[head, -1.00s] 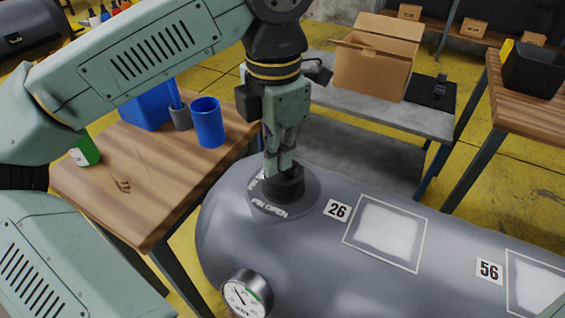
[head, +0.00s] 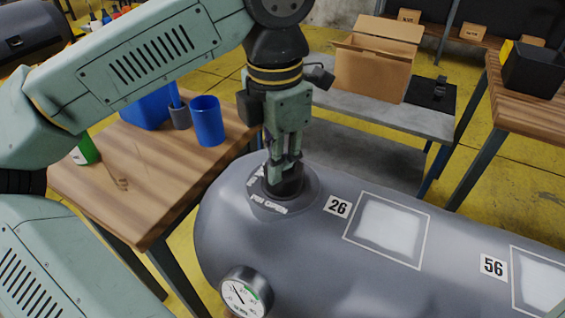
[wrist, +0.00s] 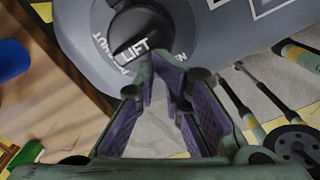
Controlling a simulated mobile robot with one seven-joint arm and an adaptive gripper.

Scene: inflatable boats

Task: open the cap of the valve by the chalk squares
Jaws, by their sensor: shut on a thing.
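The black valve cap (head: 284,186) sits in a round grey valve base (head: 308,187) with white lettering, on top of a grey inflatable tube (head: 330,255). White chalk squares (head: 388,231) lie to its right on the tube. In the wrist view the cap (wrist: 128,22) carries a raised bar with the word LIFT. My gripper (head: 284,163) points down from above, its fingers shut on the cap. The wrist view shows its purple-padded fingers (wrist: 160,68) reaching the cap's near edge. The grip contact is partly hidden.
A pressure gauge (head: 243,294) sits on the tube in front. Label 26 (head: 338,207) is right of the valve, label 56 (head: 493,267) farther right. A wooden table (head: 140,165) with a blue cup (head: 208,121) stands left. A grey bench (head: 400,115) with a cardboard box (head: 375,70) stands behind.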

